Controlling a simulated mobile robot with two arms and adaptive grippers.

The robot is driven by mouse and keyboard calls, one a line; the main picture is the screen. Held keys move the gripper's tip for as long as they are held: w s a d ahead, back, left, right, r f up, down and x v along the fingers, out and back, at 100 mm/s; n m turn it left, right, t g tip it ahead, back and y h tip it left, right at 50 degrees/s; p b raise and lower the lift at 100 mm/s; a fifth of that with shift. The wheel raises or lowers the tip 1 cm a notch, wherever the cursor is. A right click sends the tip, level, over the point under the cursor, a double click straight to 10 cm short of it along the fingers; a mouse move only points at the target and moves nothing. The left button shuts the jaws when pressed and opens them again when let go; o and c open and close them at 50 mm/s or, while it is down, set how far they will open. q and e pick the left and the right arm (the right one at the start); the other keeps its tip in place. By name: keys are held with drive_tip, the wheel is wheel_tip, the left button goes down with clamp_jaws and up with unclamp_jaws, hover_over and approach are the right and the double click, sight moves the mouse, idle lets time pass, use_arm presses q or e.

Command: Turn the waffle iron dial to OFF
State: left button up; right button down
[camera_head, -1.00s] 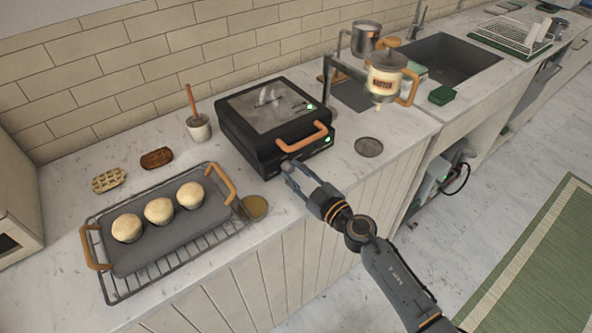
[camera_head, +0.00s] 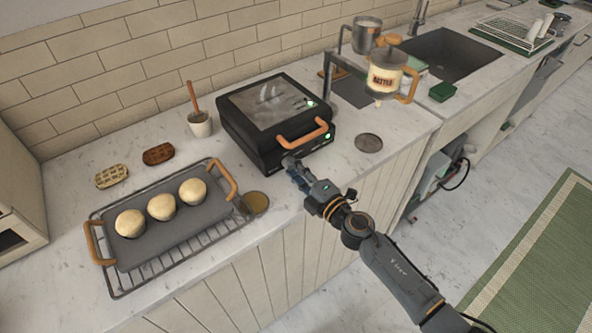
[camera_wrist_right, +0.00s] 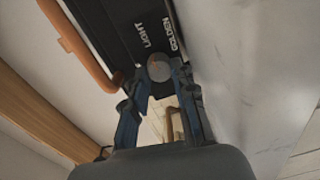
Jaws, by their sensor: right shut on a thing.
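The black waffle iron (camera_head: 262,122) stands on the counter with its lid down and its orange handle (camera_head: 303,135) facing the front. Its front face carries a round grey dial (camera_wrist_right: 158,68), with the words LIGHT and GOLDEN beside it in the right wrist view. My right gripper (camera_head: 290,164) is at the lower front of the iron, and its fingers are closed around the dial, as the wrist view (camera_wrist_right: 160,78) also shows. The dial's pointer and an OFF mark cannot be made out. My left gripper is not in view.
A rack with a dark tray (camera_head: 160,242) of several buns lies to the left, with a small round brown dish (camera_head: 255,202) beside it. A batter dispenser (camera_head: 386,82) stands right of the iron. A round grey disc (camera_head: 368,142) lies on the counter.

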drive_tip(key=n, duration=0.4)
drive_tip(key=shift+f+n, duration=0.1)
drive_tip(key=shift+n, duration=0.2)
drive_tip(key=n+b, duration=0.1)
drive_tip(key=n, duration=0.2)
drive_tip(key=shift+f+n, duration=0.1)
drive_tip(key=shift+n, duration=0.2)
drive_tip(key=n, duration=0.4)
drive_tip(key=shift+t, duration=0.3)
drive_tip(key=shift+n+b, duration=0.4)
drive_tip(key=shift+n, duration=1.5)
drive_tip(key=c, duration=1.1)
unclamp_jaws()
